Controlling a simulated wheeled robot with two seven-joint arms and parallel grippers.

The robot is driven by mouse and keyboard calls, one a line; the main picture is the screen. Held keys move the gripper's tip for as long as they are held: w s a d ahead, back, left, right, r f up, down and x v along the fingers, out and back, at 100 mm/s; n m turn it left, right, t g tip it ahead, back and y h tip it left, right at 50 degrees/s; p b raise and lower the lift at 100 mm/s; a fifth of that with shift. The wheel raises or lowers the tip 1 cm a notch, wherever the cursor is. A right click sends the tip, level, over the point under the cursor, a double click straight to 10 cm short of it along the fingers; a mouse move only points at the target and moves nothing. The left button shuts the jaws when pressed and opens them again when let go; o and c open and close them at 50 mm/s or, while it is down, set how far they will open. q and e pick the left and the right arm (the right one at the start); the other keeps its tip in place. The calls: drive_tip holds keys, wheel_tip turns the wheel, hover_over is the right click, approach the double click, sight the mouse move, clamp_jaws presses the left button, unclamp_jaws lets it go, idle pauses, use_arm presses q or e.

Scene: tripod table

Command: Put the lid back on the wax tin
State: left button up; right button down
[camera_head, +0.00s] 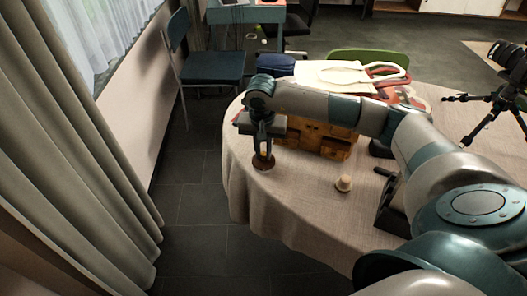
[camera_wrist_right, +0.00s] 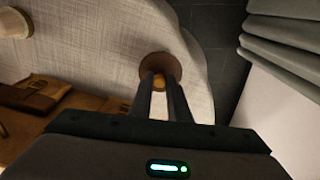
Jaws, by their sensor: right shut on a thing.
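My right gripper (camera_head: 264,150) points down at the left edge of the table. Its fingers are closed on a small yellowish knob (camera_wrist_right: 159,83) at the top of a round brown piece, which looks like the lid (camera_wrist_right: 157,66). In the head view a round dark brown thing, apparently the wax tin (camera_head: 263,164), is right below the fingertips, near the table edge. I cannot tell the lid and tin apart, nor whether they touch. My left gripper is not in view.
A small cream cup-like piece (camera_head: 343,183) stands on the tablecloth (camera_head: 300,206). A wooden drawer box (camera_head: 334,147) is behind my right forearm. A camera tripod (camera_head: 489,112) is at the right. The front left of the table is clear; the floor drops away at its left edge.

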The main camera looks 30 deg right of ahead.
idle(0.7)
drive_tip(key=c, duration=1.1)
unclamp_jaws()
drive_tip(key=shift+r+p, duration=1.25)
drive_tip(key=shift+r, duration=2.25)
clamp_jaws()
